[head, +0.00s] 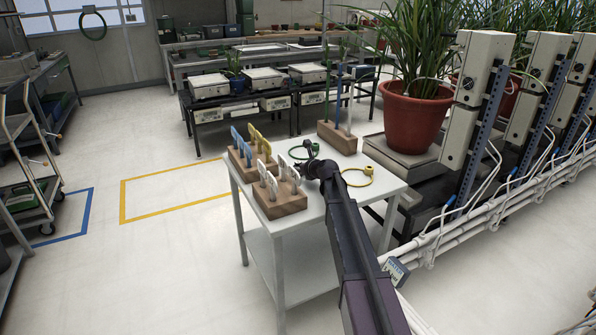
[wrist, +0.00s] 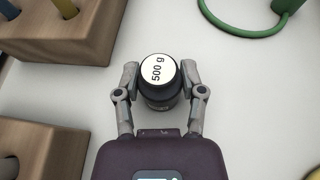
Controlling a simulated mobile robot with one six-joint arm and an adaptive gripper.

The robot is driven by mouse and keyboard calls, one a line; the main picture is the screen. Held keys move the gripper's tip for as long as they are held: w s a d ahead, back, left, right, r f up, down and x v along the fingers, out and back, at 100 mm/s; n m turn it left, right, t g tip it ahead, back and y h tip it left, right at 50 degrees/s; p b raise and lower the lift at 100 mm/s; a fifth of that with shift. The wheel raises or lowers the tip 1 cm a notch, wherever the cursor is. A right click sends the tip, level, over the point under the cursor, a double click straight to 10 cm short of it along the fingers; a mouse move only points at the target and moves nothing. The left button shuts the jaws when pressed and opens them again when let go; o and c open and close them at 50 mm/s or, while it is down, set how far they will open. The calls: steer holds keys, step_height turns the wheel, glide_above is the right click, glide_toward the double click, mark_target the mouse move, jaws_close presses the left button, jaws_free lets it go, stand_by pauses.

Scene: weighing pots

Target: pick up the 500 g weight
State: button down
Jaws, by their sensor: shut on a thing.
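The 500 g weight (wrist: 160,90) is a dark cylinder with a white top label reading "500 g". In the wrist view it stands upright between the two fingers of my gripper (wrist: 162,94). The fingers are shut on its sides. In the head view my gripper (head: 311,168) is over the small white table (head: 305,222), between the wooden blocks and the yellow ring. The weight cannot be made out there behind my arm. I cannot tell whether its base touches the tabletop.
Wooden blocks with tags (head: 283,203) stand left of my gripper. A green ring (head: 303,150) and a yellow ring (head: 357,175) lie close by. A wooden block with tall rods (head: 337,138) is at the back. A potted plant (head: 412,118) stands to the right.

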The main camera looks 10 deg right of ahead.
mark_target(298, 162)
steer(key=shift+r, duration=0.15)
stand_by(0.3)
step_height(298, 162, up, 3)
steer(key=p, duration=0.3)
steer(key=s+d, duration=0.1)
steer(key=s, duration=0.4)
steer(key=s+d+r+p, duration=0.1)
steer(key=s+d, duration=0.1)
steer(key=s, duration=0.3)
steer(key=s+d+p, duration=0.1)
steer(key=s+d, duration=0.1)
steer(key=s, duration=0.3)
steer(key=shift+s+r, duration=0.1)
steer(key=shift+r, duration=0.2)
steer(key=shift+r, duration=0.1)
